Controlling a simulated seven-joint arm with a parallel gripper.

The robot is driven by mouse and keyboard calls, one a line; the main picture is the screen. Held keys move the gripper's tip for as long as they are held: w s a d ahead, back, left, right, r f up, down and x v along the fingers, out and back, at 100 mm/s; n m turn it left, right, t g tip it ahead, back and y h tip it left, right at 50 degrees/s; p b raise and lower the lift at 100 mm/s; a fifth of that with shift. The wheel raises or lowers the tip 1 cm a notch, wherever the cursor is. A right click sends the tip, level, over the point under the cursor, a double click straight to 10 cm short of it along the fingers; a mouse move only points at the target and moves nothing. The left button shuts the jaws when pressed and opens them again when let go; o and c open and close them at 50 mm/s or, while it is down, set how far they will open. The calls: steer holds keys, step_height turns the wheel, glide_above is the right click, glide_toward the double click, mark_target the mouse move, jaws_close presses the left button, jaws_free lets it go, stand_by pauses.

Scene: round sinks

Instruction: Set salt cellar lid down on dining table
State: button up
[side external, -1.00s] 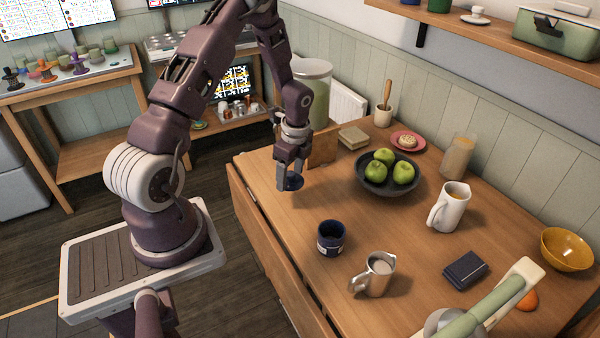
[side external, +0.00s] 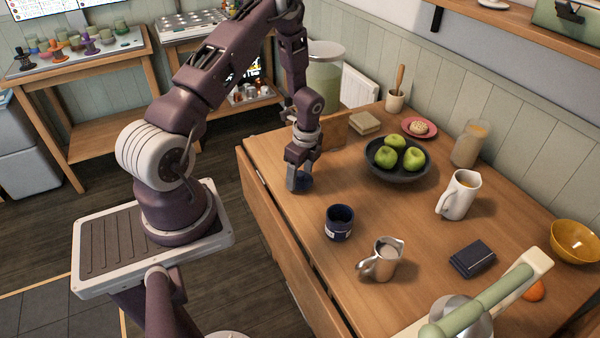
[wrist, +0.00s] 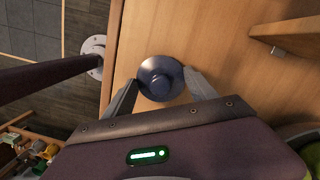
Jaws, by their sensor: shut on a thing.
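The salt cellar lid is a small dark blue round piece (wrist: 161,78), and it also shows in the side external view (side external: 304,181). My gripper (side external: 300,184) is shut on it, with one finger on each side in the wrist view (wrist: 160,88). The lid is at or just above the surface of the wooden dining table (side external: 325,283), near its left edge. I cannot tell whether it touches the wood. The dark blue salt cellar (side external: 339,223) stands open, upright and apart from the lid, nearer the camera.
A dark bowl of green apples (side external: 398,160) stands to the right of my gripper. A wooden board (side external: 334,131) is behind. Wood around the lid is bare.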

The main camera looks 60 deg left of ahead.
steer(key=shift+f, duration=0.55)
steer(key=o, duration=1.4)
